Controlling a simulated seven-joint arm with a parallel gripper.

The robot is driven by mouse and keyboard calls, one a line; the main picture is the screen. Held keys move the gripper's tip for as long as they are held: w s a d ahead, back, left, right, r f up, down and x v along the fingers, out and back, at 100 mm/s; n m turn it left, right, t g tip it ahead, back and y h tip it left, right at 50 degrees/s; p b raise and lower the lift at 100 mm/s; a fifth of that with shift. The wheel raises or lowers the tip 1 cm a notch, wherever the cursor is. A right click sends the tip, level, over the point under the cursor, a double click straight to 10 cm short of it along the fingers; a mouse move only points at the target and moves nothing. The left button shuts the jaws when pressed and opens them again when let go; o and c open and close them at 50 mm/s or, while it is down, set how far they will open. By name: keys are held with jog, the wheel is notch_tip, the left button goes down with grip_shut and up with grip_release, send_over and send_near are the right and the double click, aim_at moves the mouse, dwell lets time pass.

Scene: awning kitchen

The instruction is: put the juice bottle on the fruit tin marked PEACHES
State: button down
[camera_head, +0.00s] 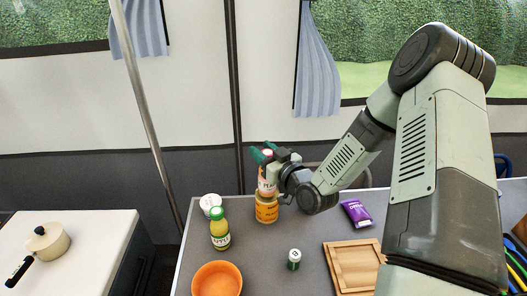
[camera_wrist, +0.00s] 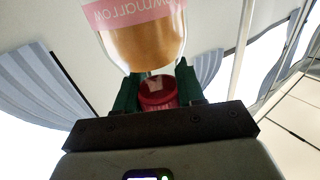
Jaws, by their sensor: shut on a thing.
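My gripper (camera_head: 268,158) is shut on the neck of a bottle just below its red cap. This juice bottle (camera_head: 266,184) is upright, with amber contents and a pink label. In the wrist view the bottle (camera_wrist: 146,42) fills the top, its red cap (camera_wrist: 158,92) between my green fingers. An orange-yellow tin (camera_head: 266,212) stands directly below the bottle. The bottle's base is at the tin's top; I cannot tell whether they touch. The tin's lettering is too small to read surely.
A yellow bottle with a green cap (camera_head: 220,234) and a white container (camera_head: 209,203) stand left of the tin.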

jog(key=shift+f, duration=0.1)
jog(key=c, duration=0.7)
grip_release()
jog(key=v, duration=1.2)
